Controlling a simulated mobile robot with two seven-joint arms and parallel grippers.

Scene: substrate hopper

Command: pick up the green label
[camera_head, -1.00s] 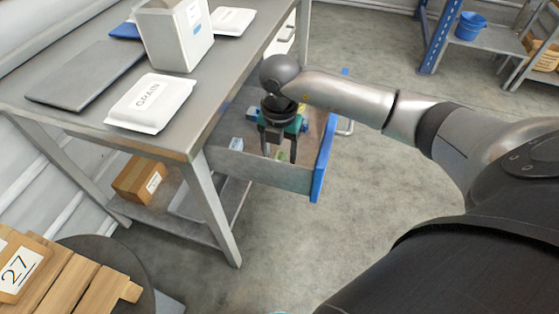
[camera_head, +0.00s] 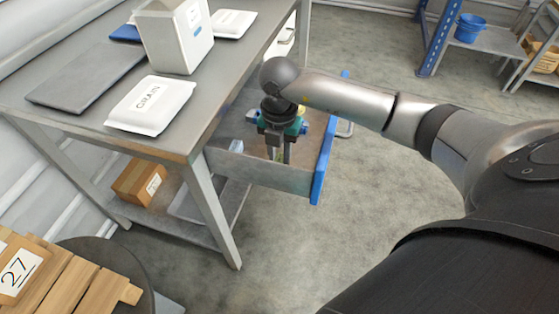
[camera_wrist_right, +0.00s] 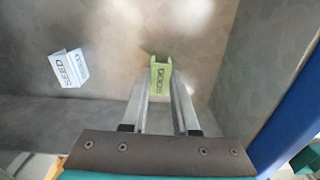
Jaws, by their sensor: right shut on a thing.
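The green label (camera_wrist_right: 160,77) stands on the drawer floor in the right wrist view, a small light-green piece with dark lettering. My right gripper (camera_wrist_right: 160,90) reaches down into the drawer, its two fingers closed on the label's sides. My left gripper is not in view.
A white label reading SEED (camera_wrist_right: 69,68) lies in the drawer to the left. The drawer's walls and blue front (camera_head: 322,165) surround my gripper closely. The table (camera_head: 215,90) above holds a GRAIN packet (camera_head: 150,104) and a white bin (camera_head: 178,38).

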